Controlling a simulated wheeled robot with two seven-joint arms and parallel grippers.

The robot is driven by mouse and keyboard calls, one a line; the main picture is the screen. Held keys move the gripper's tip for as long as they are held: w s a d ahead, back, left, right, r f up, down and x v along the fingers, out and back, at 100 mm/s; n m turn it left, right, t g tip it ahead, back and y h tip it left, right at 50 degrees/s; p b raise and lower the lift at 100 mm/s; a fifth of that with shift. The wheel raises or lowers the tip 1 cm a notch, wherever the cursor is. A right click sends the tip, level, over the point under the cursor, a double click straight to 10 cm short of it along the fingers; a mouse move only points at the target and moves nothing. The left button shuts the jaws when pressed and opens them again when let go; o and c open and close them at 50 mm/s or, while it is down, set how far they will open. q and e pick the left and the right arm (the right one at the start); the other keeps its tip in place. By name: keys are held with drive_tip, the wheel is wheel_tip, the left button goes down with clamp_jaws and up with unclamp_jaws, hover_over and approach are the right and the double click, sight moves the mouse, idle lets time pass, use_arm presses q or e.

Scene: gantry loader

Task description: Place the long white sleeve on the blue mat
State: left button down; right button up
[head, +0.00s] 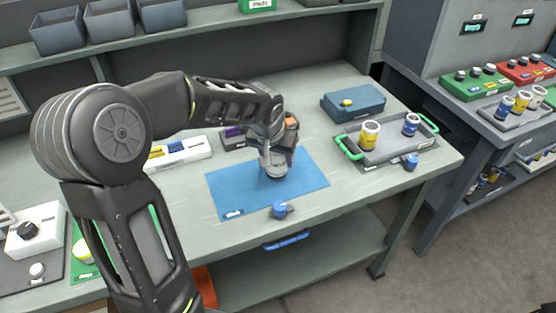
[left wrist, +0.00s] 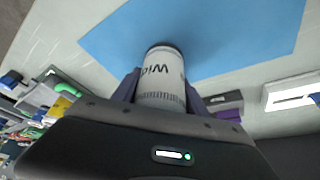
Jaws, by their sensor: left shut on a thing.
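The long white sleeve (left wrist: 160,85), with dark printing and a dark rim, is between the fingers of my left gripper (left wrist: 162,92) in the left wrist view. In the head view my left gripper (head: 274,158) is over the middle of the blue mat (head: 228,193), and the sleeve (head: 277,171) shows below it, roughly upright. The fingers are shut on the sleeve. I cannot tell whether its lower end touches the mat. The mat also fills the top of the left wrist view (left wrist: 225,30). My right gripper is not in view.
A blue knob-like part (head: 279,209) lies at the mat's front edge. A grey tray (head: 388,150) with green handles, holding yellow and blue sleeves, stands to the right. A dark blue box (head: 352,104) is behind it. A white block (head: 180,152) with coloured parts lies left of the mat.

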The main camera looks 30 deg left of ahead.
use_arm(q)
drive_tip(key=shift+f, duration=0.65)
drive_tip(key=shift+f, duration=0.2)
drive_tip(key=c, duration=0.6)
unclamp_jaws()
drive_tip(key=shift+r, duration=0.1)
drive_tip(key=shift+r, duration=0.2)
drive_tip(key=v, duration=1.1)
drive_tip(key=shift+s+d+r, duration=0.1)
drive_tip(key=shift+s+r, duration=0.2)
drive_tip(key=shift+r, duration=0.05)
